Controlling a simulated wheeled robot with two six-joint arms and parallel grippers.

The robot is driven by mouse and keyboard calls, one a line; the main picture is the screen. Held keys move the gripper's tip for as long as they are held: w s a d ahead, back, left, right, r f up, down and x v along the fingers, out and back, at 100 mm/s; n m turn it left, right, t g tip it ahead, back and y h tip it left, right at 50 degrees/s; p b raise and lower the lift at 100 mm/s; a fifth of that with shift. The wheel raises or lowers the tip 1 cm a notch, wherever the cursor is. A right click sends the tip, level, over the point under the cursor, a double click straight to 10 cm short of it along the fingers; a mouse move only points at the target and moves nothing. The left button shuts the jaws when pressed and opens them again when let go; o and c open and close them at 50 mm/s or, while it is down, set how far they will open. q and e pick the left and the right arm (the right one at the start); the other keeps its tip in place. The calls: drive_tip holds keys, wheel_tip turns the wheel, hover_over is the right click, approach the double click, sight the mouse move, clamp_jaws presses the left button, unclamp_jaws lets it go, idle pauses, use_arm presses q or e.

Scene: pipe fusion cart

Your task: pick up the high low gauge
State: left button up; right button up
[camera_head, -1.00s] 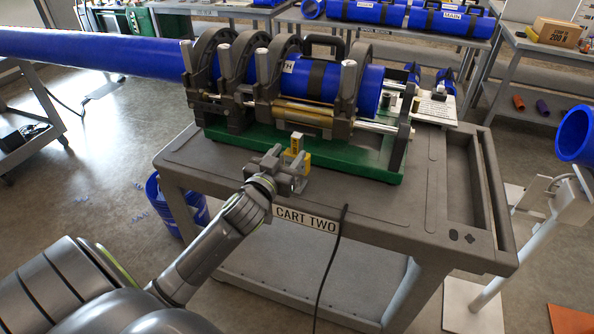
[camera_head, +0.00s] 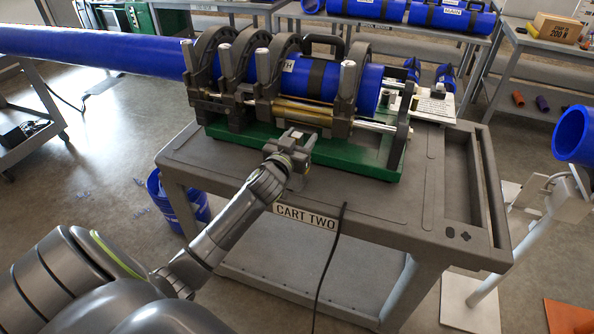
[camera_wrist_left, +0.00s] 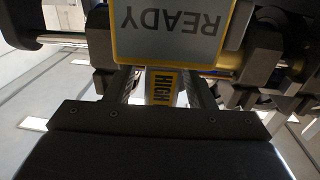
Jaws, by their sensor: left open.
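The high low gauge shows in the left wrist view as a yellow piece with a dark label reading HIGH (camera_wrist_left: 161,86), between my two fingers. A grey panel with a yellow edge, reading READY upside down (camera_wrist_left: 172,36), is just above it; I cannot tell whether it is part of the gauge. My left gripper (camera_head: 299,140) is open at the front edge of the green base on the cart. In the head view the gripper hides the gauge. Whether a finger touches the gauge I cannot tell. My right gripper is not in view.
The pipe clamp machine with its green base (camera_head: 345,160) and blue pipe (camera_head: 110,53) stands right behind my left gripper. The grey cart top (camera_head: 370,205) is clear to the right. A black cable (camera_head: 329,265) hangs over the cart's front edge.

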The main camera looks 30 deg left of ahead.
use_arm(q)
clamp_jaws()
drive_tip(key=shift+r, duration=0.1)
idle(0.4)
wheel_tip(320, 180, up, 10)
idle(0.4)
